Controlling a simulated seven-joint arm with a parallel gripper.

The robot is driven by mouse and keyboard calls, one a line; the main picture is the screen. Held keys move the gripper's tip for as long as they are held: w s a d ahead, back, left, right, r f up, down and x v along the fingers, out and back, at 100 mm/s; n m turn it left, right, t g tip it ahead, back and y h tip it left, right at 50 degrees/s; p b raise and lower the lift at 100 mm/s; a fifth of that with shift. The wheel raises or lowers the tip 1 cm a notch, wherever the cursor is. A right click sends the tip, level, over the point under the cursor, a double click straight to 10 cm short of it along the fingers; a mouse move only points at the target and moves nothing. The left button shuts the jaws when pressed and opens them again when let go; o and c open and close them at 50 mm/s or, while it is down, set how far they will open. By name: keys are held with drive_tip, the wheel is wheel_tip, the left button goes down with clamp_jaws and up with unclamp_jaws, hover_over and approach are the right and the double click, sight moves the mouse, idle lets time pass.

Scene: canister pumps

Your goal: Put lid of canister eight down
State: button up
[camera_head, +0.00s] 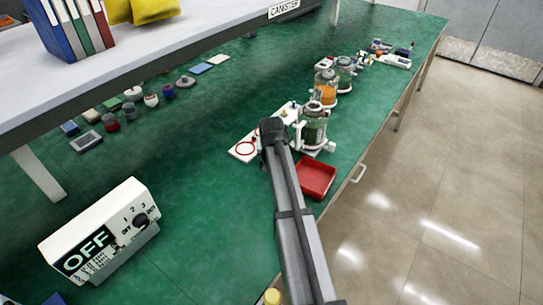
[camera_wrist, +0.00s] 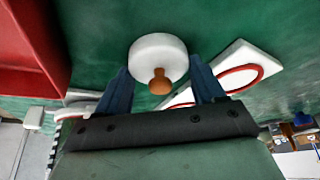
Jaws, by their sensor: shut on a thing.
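In the wrist view a round white lid (camera_wrist: 150,50) with an orange-brown knob (camera_wrist: 160,82) sits between the two dark blue fingers of my gripper (camera_wrist: 161,66), which is shut on it. Green tabletop shows around the lid; its height above the table is hard to tell. In the head view my gripper (camera_head: 272,130) is beside a glass canister (camera_head: 314,128), on its left, and hides the lid. A white plate with a red ring (camera_head: 243,149) lies just left of my gripper; the plate also shows right of the lid in the wrist view (camera_wrist: 238,52). No canister number is readable.
A red tray (camera_head: 316,178) lies right of my arm, near the table's front edge. More canisters (camera_head: 326,85) stand behind the nearest one. A white box reading OFF (camera_head: 100,232) stands at the left front. Green table (camera_head: 210,125) left of the plate is clear.

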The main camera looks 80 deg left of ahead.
drive_tip(key=o, duration=1)
drive_tip(key=v, duration=1.2)
drive_tip(key=shift+w+a+r, duration=0.1)
